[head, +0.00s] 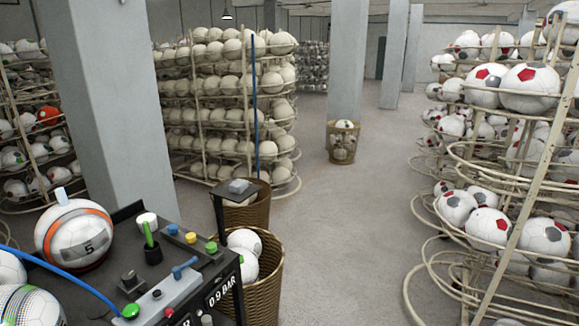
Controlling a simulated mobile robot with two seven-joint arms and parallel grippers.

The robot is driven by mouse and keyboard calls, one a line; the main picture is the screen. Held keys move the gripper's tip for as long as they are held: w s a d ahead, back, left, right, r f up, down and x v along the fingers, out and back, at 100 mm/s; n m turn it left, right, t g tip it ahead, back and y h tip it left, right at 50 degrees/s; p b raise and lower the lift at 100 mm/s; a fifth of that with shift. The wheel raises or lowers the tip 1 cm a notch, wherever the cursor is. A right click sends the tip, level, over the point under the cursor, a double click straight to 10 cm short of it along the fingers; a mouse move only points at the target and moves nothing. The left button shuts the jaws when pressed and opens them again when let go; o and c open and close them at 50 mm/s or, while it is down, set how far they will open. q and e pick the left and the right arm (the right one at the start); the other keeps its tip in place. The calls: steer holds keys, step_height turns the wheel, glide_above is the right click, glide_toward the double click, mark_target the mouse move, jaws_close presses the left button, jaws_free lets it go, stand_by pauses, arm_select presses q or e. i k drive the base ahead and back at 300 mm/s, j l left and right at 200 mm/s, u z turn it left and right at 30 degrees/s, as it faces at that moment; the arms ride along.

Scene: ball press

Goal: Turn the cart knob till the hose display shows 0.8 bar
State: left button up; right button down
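The black cart (115,219) stands at the lower left, partly cut off by the picture's bottom edge. A dark knob-like part (130,281) stands on its top; I cannot tell for certain that it is the cart knob. A display on the cart's side (221,290) reads 0.9 BAR in white on black. A second reading beside it is cut off, so I cannot tell which one belongs to the hose. A blue hose (62,272) crosses the cart's left part to a green-ended fitting (131,311). Neither of my grippers shows.
A ball marked 5 (75,235) sits at the cart's left. A blue lever (184,267) and coloured buttons (191,238) are on the cart. A wicker basket of balls (265,292) stands right beside it. Ball racks (520,190) line the right; the middle floor (345,230) is clear.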

mark_target(128, 277)
steer(key=i+l+u, duration=0.15)
steer(key=u, duration=0.2)
steer(key=i+l+u, duration=0.1)
steer(key=u, duration=0.25)
steer(key=i+l+u, duration=0.1)
steer(key=l+u, duration=0.3)
